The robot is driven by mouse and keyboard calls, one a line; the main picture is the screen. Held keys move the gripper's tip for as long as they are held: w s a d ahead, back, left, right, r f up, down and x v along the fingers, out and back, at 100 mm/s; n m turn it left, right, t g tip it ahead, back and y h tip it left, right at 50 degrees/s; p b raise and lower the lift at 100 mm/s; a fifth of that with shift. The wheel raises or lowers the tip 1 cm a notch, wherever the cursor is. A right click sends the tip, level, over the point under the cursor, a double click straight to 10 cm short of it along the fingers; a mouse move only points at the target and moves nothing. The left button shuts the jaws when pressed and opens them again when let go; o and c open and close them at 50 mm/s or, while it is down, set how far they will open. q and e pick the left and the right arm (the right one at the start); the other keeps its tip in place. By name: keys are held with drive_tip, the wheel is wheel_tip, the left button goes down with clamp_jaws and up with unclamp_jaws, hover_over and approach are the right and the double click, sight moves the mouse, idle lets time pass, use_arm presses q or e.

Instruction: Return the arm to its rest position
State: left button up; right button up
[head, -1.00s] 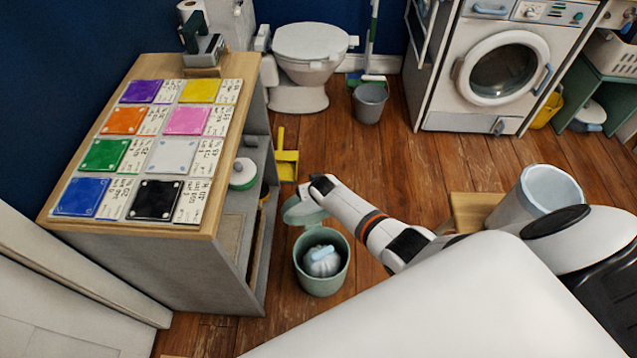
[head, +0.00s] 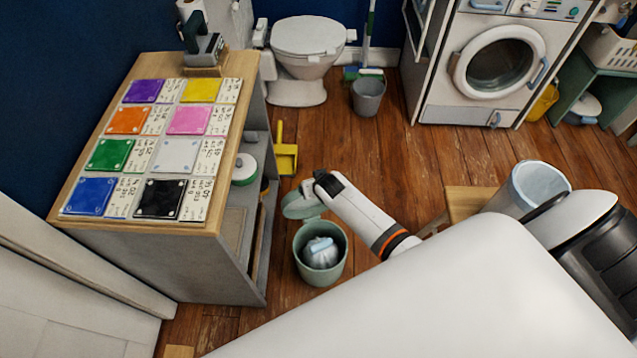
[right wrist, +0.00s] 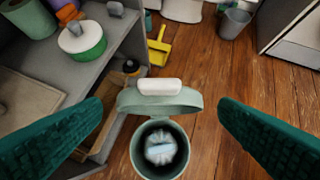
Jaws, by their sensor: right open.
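My right arm (head: 370,222) reaches from the lower right toward the cabinet's right side in the head view. My right gripper (right wrist: 160,108) is open in the right wrist view, with its two dark green fingers wide apart and nothing between them. Beyond the fingers stands a small green bin (head: 320,270) with its lid (head: 303,204) tilted open. The bin also shows in the right wrist view (right wrist: 137,150). A grey crumpled bundle with a light blue part (head: 320,252) lies inside the bin. My left gripper is not in view.
A cabinet (head: 242,235) with coloured tiles on top stands at the left. A yellow dustpan (head: 286,158), a toilet (head: 300,60), a grey bucket (head: 369,98) and a washing machine (head: 490,75) stand behind. A pail (head: 540,185) is at the right. Wooden floor lies open between.

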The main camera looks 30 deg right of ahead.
idle(0.4)
drive_tip(key=s+a+f+n+g, duration=0.1)
drive_tip(key=s+f+g, duration=0.1)
drive_tip(key=s+f, duration=0.7)
drive_tip(key=s+a+f+n+g+y, duration=0.1)
drive_tip(key=s+f, duration=0.5)
drive_tip(key=s, duration=0.6)
drive_tip(key=s+a+f+n+g, duration=0.1)
drive_tip(key=s+f+g, duration=0.1)
drive_tip(key=s+f, duration=0.7)
drive_tip(key=s+a+n+g, duration=0.1)
drive_tip(key=s, duration=1.5)
drive_tip(key=shift+f+n, duration=0.3)
drive_tip(key=shift+f, duration=0.15)
drive_tip(key=shift+a, duration=0.15)
drive_tip(key=shift+y, duration=0.3)
